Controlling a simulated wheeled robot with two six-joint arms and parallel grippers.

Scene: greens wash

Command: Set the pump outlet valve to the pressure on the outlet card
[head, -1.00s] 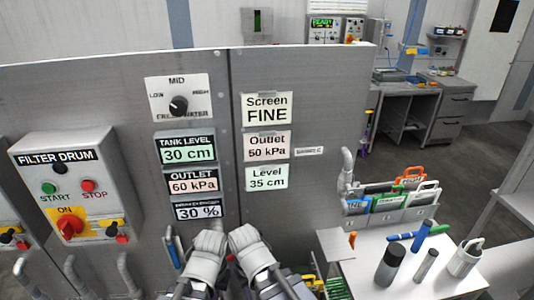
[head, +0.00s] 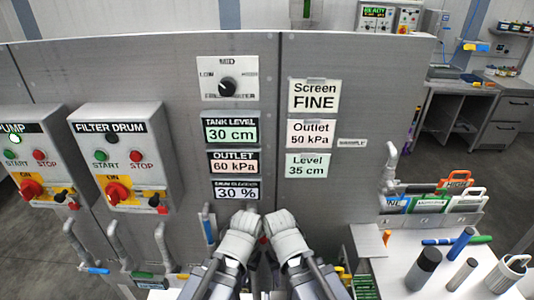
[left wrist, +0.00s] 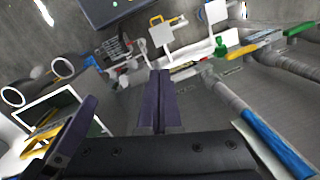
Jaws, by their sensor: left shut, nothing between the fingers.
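The outlet card (head: 311,134) on the grey panel reads "Outlet 50 kPa". The OUTLET display (head: 234,162), left of it, reads 60 kPa. Pipes with coloured handles stand low in front of the panel: a blue handle (head: 98,270), a green handle (head: 143,275) and an upright blue one (head: 207,228). I cannot tell which is the pump outlet valve. My left gripper (head: 243,220) is at bottom centre; in the left wrist view its dark fingers (left wrist: 160,90) are shut and empty, with a blue handle (left wrist: 277,143) apart to their right. My right gripper (head: 285,220) is beside it, fingers hidden.
The PUMP box (head: 28,158) and FILTER DRUM box (head: 123,155) stand at left. The Screen FINE card (head: 314,96), Level card (head: 307,166) and a black knob (head: 227,88) are on the panel. A white table (head: 400,265) at right holds bottles and a cup.

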